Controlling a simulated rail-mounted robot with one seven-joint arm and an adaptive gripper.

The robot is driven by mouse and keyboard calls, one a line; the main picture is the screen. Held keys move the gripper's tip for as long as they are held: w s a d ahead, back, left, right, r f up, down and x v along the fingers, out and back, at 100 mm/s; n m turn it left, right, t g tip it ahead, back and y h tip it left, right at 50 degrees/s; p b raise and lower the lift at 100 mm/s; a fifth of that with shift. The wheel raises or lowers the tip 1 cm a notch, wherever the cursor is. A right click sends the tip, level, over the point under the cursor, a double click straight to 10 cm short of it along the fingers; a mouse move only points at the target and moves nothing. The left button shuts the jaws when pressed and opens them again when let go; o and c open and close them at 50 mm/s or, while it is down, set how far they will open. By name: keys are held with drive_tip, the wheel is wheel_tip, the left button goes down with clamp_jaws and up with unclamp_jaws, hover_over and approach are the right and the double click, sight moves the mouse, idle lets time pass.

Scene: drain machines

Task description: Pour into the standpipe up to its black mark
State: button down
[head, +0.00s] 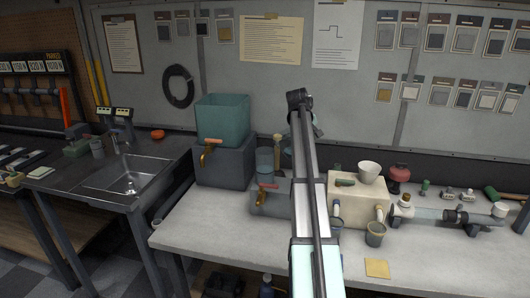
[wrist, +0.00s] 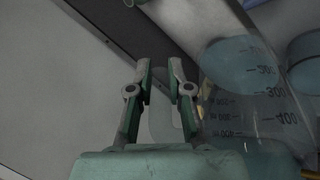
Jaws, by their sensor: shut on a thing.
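In the wrist view my gripper (wrist: 160,72) has its two green and grey fingers close together around a pale handle-like strip (wrist: 165,120). To the right is a clear measuring jug (wrist: 270,100) with dark graduation marks and figures, and the strip appears to be its handle. In the head view my arm hides most of the gripper and jug. A small clear cylinder (head: 264,160) stands on a grey block with an orange tap (head: 267,195), left of my arm. I cannot tell whether it is the standpipe, and no black mark can be made out.
A teal tank (head: 223,118) with a copper tap stands on a grey block at the left. A cream box (head: 357,205) with a white cup (head: 369,171), a grey cup (head: 375,234) and pipe fittings (head: 440,215) are right of my arm. The front left of the bench is clear.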

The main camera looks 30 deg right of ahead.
drive_tip(key=shift+s+d+f+m+t+y, duration=0.3)
drive_tip(key=shift+d+f+y, duration=0.3)
drive_tip(key=shift+y, duration=0.25)
drive_tip(key=shift+s+d+f+m+t+y, duration=0.1)
drive_tip(key=shift+s+d+f+t+y, duration=0.1)
drive_tip(key=shift+d+f+t+y, duration=0.45)
drive_tip(key=shift+s+d+f+m+t+y, duration=0.15)
drive_tip(key=shift+s+d+f+m+y, duration=0.2)
drive_tip(key=shift+f+y, duration=0.55)
